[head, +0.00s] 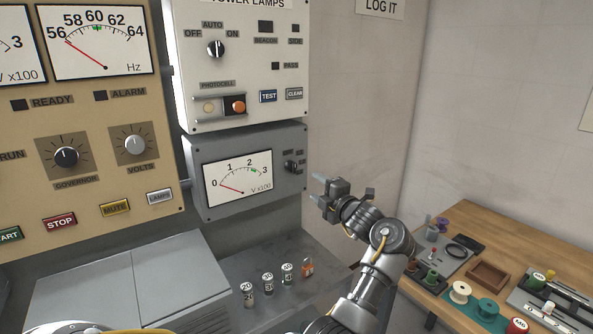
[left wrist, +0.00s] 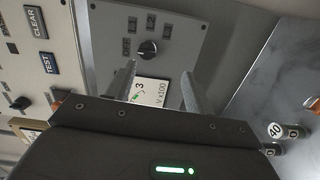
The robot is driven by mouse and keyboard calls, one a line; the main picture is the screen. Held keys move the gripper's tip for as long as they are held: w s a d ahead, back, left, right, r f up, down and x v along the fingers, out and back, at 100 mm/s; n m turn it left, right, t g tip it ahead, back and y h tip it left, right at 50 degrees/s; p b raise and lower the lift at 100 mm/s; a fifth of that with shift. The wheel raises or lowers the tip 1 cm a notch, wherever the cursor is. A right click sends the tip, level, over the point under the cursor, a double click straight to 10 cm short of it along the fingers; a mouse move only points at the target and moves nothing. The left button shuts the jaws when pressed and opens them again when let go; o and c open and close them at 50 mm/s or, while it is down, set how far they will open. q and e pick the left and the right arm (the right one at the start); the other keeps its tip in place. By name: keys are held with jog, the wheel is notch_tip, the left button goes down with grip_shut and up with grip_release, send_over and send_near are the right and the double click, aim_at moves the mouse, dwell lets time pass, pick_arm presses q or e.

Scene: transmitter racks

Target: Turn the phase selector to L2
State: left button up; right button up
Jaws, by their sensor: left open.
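The phase selector (head: 292,167) is a black rotary knob on the right of the grey voltmeter box (head: 199,203), beside its meter. In the left wrist view the knob (left wrist: 147,49) has small labels around it, with OFF at its left. Its pointer seems turned toward OFF, but the mark is tiny. The meter (head: 238,178) has its needle near 0. My left gripper (head: 320,191) is open and empty, to the right of and a little below the knob, apart from it. In the left wrist view the knob shows beyond the spread fingers (left wrist: 158,82). My right gripper is out of view.
The tower lamps panel (head: 255,60) is just above the box. The tan generator panel (head: 110,190) is at left. Several small cans (head: 268,282) stand on the grey surface below. A wooden bench (head: 480,222) with spools and tools is at right.

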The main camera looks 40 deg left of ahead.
aim_at(295, 169)
pick_arm(q)
jog(key=shift+n+g+y, duration=0.3)
jog(key=shift+n+g, duration=0.3)
jog(key=shift+n, duration=0.1)
jog(key=a+p, duration=0.1)
jog(key=a, duration=0.2)
jog(key=w+a+r+p, duration=0.1)
jog(key=a, duration=0.2)
jog(key=w+a+r+p, duration=0.1)
jog(key=a, duration=0.2)
jog(key=shift+r+p, duration=0.2)
jog(key=shift+p, duration=0.15)
jog(key=shift+w+a+f, duration=0.15)
jog(key=shift+w+a, duration=0.05)
jog(key=shift+a, duration=0.4)
jog(key=shift+c, duration=0.3)
jog(key=c, duration=0.9)
